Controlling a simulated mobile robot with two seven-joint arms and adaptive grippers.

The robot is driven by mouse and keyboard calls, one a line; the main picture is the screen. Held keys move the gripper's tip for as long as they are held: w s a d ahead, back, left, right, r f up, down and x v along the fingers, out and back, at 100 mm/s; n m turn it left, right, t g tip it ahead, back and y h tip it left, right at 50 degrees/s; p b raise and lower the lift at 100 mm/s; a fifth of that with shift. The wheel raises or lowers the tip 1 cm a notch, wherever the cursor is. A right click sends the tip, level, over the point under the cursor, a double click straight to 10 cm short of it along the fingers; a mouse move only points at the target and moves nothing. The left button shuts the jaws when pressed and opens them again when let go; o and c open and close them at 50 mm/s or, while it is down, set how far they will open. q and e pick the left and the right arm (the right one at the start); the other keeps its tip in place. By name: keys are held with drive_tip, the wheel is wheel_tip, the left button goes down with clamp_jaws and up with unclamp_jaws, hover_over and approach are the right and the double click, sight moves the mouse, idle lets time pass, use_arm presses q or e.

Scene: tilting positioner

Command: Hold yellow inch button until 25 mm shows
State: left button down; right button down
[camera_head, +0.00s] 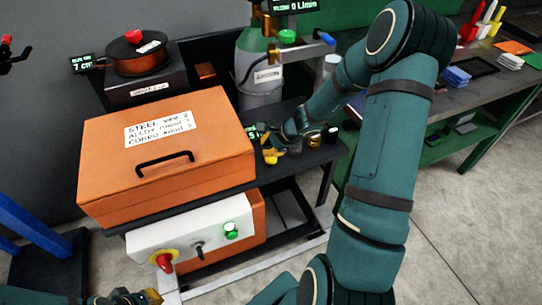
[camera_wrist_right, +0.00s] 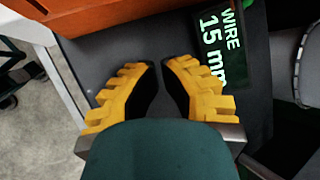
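My right gripper (camera_head: 268,157) has yellow fingers and points down over the dark shelf beside the orange case. In the right wrist view its fingertips (camera_wrist_right: 159,65) are nearly together, with a thin gap and nothing seen between them. The wire display (camera_wrist_right: 213,45) lies just right of the fingers there and reads "WIRE 15 mm". The display's small green-lit face (camera_head: 251,132) also shows in the head view, too small to read. I cannot make out the yellow inch button in either view. My left gripper (camera_head: 150,296) is only partly in view at the bottom left edge.
The orange case (camera_head: 215,150) stands left of my right gripper. Below it is a white control box (camera_head: 190,240) with a red button, a switch and a green button. Small dark and brass-coloured pieces (camera_head: 314,139) sit right of the gripper.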

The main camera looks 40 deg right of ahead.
idle(0.3)
wheel_tip(320, 180, up, 5)
drive_tip(key=p, duration=0.4)
idle(0.4)
